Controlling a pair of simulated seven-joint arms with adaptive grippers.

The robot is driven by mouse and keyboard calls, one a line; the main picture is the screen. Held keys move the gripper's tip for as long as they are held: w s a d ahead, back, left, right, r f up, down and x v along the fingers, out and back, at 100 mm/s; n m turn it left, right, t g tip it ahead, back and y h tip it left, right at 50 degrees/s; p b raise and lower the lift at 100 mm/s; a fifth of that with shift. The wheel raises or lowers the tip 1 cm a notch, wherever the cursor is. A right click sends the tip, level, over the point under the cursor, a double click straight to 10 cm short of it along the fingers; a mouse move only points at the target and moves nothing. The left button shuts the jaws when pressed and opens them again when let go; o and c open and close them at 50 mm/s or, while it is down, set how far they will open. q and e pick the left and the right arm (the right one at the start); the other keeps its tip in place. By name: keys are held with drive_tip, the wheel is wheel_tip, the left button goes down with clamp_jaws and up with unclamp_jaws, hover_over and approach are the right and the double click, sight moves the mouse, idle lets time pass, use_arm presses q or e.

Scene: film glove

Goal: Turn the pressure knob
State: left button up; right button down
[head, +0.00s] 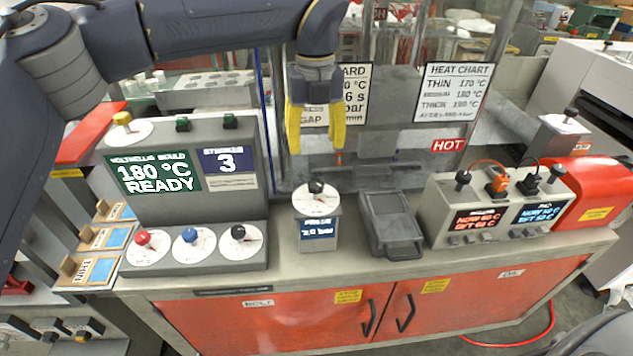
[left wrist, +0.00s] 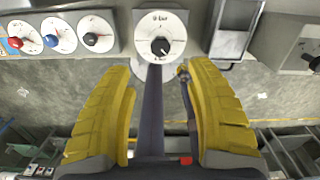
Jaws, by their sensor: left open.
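The pressure knob (head: 316,187) is a small black knob on a round white dial (head: 316,204), on top of a grey post with a small blue display (head: 318,229). In the left wrist view the black knob (left wrist: 160,46) sits on the dial, which has bar markings, and its pointer is toward the lower part of the dial. My left gripper (head: 316,148) has two yellow fingers, spread apart and empty, pointing down. It appears above the knob in the head view, and nothing touches the knob. My right gripper is not in view.
Left of the post is a console with red (head: 143,238), blue (head: 190,235) and black (head: 238,232) knobs below a green display (head: 153,173). A grey tray (head: 392,225) lies right of the post, then a control box (head: 470,200) with displays. Red cabinet doors (head: 265,320) are below.

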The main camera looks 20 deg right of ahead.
sight(315, 182)
use_arm(q)
wheel_tip(315, 182, down, 12)
drive_tip(key=shift+r, duration=0.25)
idle(0.3)
clamp_jaws()
idle(0.4)
